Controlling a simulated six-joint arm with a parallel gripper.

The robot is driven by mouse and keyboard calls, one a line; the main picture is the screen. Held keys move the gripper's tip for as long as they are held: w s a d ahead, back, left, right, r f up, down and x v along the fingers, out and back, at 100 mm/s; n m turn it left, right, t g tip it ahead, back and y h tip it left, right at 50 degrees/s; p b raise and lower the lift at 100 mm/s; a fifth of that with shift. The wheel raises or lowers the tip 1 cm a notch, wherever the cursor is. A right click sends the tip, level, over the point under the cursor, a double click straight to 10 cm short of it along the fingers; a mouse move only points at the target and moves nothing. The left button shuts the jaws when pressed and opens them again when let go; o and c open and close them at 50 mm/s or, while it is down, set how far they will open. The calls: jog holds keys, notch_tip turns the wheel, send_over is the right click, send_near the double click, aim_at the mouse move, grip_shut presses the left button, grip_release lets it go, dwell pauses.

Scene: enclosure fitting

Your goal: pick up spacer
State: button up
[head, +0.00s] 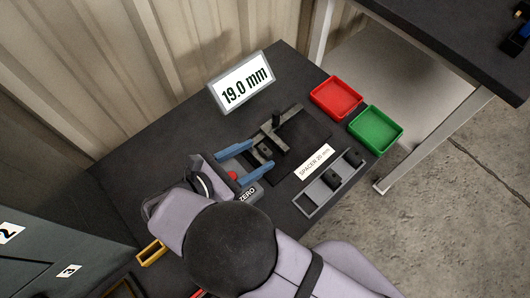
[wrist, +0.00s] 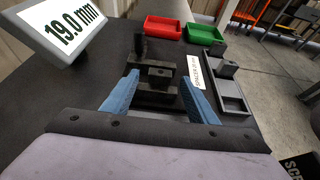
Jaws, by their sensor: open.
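My gripper (head: 260,154) is open, its two blue fingers apart over the near end of a dark measuring fixture (head: 281,125). A small dark block with a hole, seemingly the spacer (head: 262,151), sits at the fixture between the fingertips. In the wrist view my gripper (wrist: 160,80) has a finger on each side of this block (wrist: 158,74), with a gap visible on both sides. Its lower part is hard to tell from the dark fixture. A display (head: 243,83) reads 19.0 mm.
A grey slotted holder (head: 312,203) with dark blocks stands to the right, beside a white label (head: 314,161) reading "SPACER 20 mm". A red bin (head: 336,98) and a green bin (head: 376,131) stand behind it. A red button (head: 232,176) and ZERO label (head: 247,194) lie near my fingers.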

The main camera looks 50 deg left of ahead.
jog(key=shift+b+x, duration=0.45)
jog(key=shift+x, duration=0.9)
grip_shut()
notch_tip(320, 180, up, 10)
jog(key=p, duration=0.1)
